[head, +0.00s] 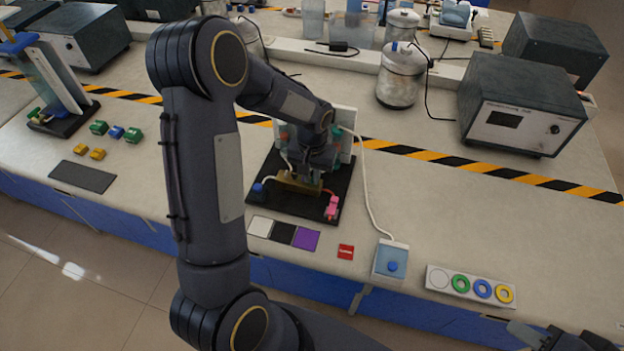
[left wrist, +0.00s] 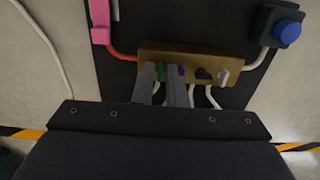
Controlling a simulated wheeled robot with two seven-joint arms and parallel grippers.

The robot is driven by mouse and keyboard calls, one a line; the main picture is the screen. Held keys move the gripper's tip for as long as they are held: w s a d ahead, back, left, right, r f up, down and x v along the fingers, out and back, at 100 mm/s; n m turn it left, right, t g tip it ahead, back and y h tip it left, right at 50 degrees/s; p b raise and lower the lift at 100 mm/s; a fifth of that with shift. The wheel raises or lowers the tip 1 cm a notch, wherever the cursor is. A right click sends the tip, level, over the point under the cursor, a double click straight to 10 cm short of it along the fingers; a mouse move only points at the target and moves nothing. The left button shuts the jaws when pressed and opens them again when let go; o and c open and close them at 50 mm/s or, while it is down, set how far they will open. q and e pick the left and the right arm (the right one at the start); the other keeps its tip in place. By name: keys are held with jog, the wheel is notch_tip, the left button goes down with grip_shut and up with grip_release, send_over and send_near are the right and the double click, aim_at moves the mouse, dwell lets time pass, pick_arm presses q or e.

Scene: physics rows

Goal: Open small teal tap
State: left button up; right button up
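A brass block (left wrist: 200,62) carries a row of small coloured taps; it also shows in the head view (head: 290,183). The small teal tap (left wrist: 160,71) is near the left of the row in the left wrist view, with a purple tap (left wrist: 182,70) beside it. My left gripper (left wrist: 161,72) is at the block, its grey fingers apart, one on each side of the teal tap. A narrow gap shows between them, and I cannot tell contact. In the head view my left arm hides the teal tap. My right gripper (head: 552,336) is partly visible at the bottom right.
A black (left wrist: 203,73) and a white tap (left wrist: 223,77) stand right of the purple one. A pink part (head: 332,208) and a blue knob (head: 258,191) flank the block on the black board (head: 298,207). Bench between is mostly clear.

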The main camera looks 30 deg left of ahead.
pick_arm(q)
jog(key=shift+f, duration=0.2)
jog(key=shift+r, duration=0.35)
grip_shut()
